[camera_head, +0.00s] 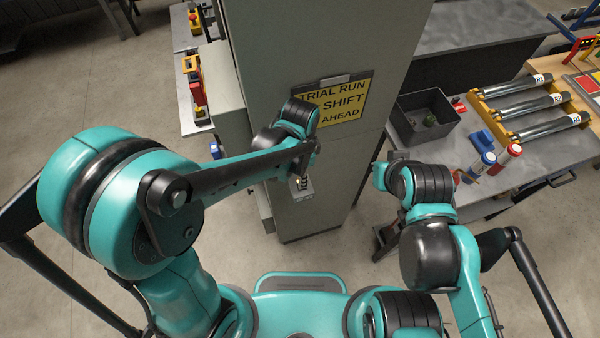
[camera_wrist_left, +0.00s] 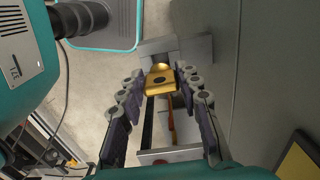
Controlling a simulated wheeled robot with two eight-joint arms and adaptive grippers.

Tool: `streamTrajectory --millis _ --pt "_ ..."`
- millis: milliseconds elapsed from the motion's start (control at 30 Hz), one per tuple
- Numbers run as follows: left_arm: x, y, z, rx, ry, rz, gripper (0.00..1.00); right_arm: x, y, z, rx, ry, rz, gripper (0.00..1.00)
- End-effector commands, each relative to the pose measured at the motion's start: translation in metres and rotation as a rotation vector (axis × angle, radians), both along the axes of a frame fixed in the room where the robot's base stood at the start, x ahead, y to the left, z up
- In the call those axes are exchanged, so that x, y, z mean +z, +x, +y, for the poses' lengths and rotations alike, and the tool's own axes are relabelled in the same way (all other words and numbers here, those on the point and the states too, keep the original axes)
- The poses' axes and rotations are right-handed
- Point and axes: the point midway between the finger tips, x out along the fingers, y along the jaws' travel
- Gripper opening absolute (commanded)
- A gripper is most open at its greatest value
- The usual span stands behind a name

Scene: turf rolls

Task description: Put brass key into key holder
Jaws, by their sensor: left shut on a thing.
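The brass key (camera_wrist_left: 160,80) shows its broad golden head with a dark hole in the left wrist view. My left gripper (camera_wrist_left: 160,83) is shut on it, with a fingertip on each side of the head. The key holder (camera_wrist_left: 203,50) is a grey metal fitting just beyond the key; my fingers hide part of it. In the head view the key holder (camera_head: 301,195) sits low on the grey cabinet's front, with small yellow parts on it. My left arm reaches over it and the left fingers are mostly hidden there. My right arm is bent at the right; its fingers cannot be made out.
The cabinet (camera_head: 330,190) bears a yellow sign (camera_head: 345,98) above the holder. At the right, a workbench (camera_head: 530,160) carries a dark bin (camera_head: 427,115), metal rollers (camera_head: 520,88) and red and blue marker-like items. Floor is clear in front of the cabinet.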

Motion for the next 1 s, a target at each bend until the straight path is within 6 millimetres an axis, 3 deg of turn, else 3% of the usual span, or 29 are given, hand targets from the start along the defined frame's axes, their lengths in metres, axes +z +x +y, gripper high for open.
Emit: streamTrajectory --millis 1000 --pt "-0.019 0.000 0.000 0.000 0.000 0.000 0.03 -0.018 0.000 0.000 0.000 0.000 0.000 0.00"
